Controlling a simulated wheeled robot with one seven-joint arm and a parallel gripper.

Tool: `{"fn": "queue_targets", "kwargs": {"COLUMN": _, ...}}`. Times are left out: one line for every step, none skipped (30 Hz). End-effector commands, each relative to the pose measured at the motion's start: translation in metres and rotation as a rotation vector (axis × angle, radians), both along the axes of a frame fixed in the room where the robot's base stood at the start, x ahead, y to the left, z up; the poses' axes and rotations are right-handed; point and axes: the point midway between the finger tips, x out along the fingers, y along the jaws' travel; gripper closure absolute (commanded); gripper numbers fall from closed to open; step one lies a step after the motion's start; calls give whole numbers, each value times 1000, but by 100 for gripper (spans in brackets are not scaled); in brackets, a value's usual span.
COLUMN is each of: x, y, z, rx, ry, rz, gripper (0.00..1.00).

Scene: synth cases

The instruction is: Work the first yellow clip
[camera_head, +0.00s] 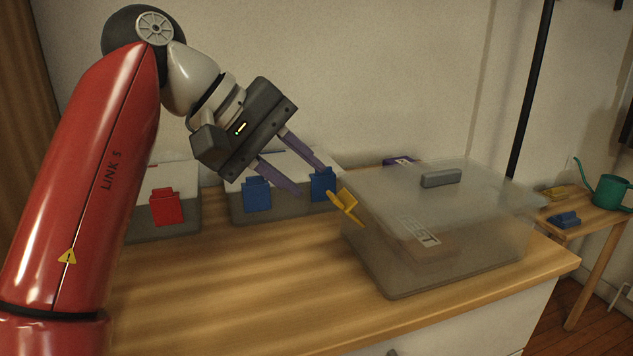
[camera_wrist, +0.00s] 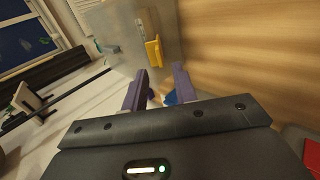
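A yellow clip (camera_head: 345,206) sits at the left edge of a translucent lidded box (camera_head: 440,262). In the head view it juts outward at a tilt; I cannot tell if it is latched. The wrist view also shows the yellow clip (camera_wrist: 154,53) on the box wall, beyond my fingertips. My gripper (camera_head: 312,182) is open, its two purple fingers apart with nothing between them. It is above and left of the yellow clip, not touching it. The wrist view shows the gap between the fingertips (camera_wrist: 161,70).
Containers with a red clip (camera_head: 166,207), a blue clip (camera_head: 257,195) and another blue clip (camera_head: 322,185) stand along the wall, close to my fingers. The front left of the wooden counter (camera_head: 230,300) is clear. A side table holds a green watering can (camera_head: 610,192).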

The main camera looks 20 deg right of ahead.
Motion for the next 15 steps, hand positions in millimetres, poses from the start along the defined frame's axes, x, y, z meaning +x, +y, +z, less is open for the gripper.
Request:
{"fn": "queue_targets", "kwargs": {"x": 0, "y": -6, "z": -7, "rx": 0, "ry": 1, "rz": -6, "gripper": 72}}
{"fn": "queue_targets", "kwargs": {"x": -1, "y": -10, "z": -11, "rx": -1, "ry": 0, "rz": -6, "gripper": 72}}
{"fn": "queue_targets", "kwargs": {"x": -1, "y": -14, "z": -15, "rx": 0, "ry": -1, "rz": -6, "gripper": 72}}
{"fn": "queue_targets", "kwargs": {"x": -1, "y": -17, "z": -18, "rx": -1, "ry": -1, "rz": -5, "gripper": 72}}
{"fn": "queue_targets", "kwargs": {"x": 0, "y": -20, "z": -20, "rx": -1, "ry": 0, "rz": -6, "gripper": 72}}
{"fn": "queue_targets", "kwargs": {"x": 0, "y": -24, "z": -23, "rx": -1, "ry": -1, "rz": -6, "gripper": 72}}
{"fn": "queue_targets", "kwargs": {"x": 0, "y": -26, "z": -26, "rx": 0, "ry": -1, "rz": -4, "gripper": 72}}
{"fn": "queue_targets", "kwargs": {"x": 0, "y": -28, "z": -27, "rx": -1, "ry": -2, "rz": -4, "gripper": 72}}
{"fn": "queue_targets", "kwargs": {"x": -1, "y": -30, "z": -29, "rx": -1, "ry": -2, "rz": -4, "gripper": 72}}
{"fn": "queue_targets", "kwargs": {"x": -1, "y": -31, "z": -30, "rx": -1, "ry": -2, "rz": -4, "gripper": 72}}
{"fn": "queue_targets", "kwargs": {"x": -1, "y": -32, "z": -31, "rx": -1, "ry": -2, "rz": -4, "gripper": 72}}
{"fn": "queue_targets", "kwargs": {"x": -1, "y": -32, "z": -32, "rx": -2, "ry": -3, "rz": -3, "gripper": 72}}
{"fn": "queue_targets", "kwargs": {"x": -1, "y": -33, "z": -32, "rx": -2, "ry": -3, "rz": -1, "gripper": 72}}
{"fn": "queue_targets", "kwargs": {"x": -1, "y": -33, "z": -32, "rx": -2, "ry": -3, "rz": -1, "gripper": 72}}
{"fn": "queue_targets", "kwargs": {"x": 0, "y": -33, "z": -32, "rx": -2, "ry": -3, "rz": -1, "gripper": 72}}
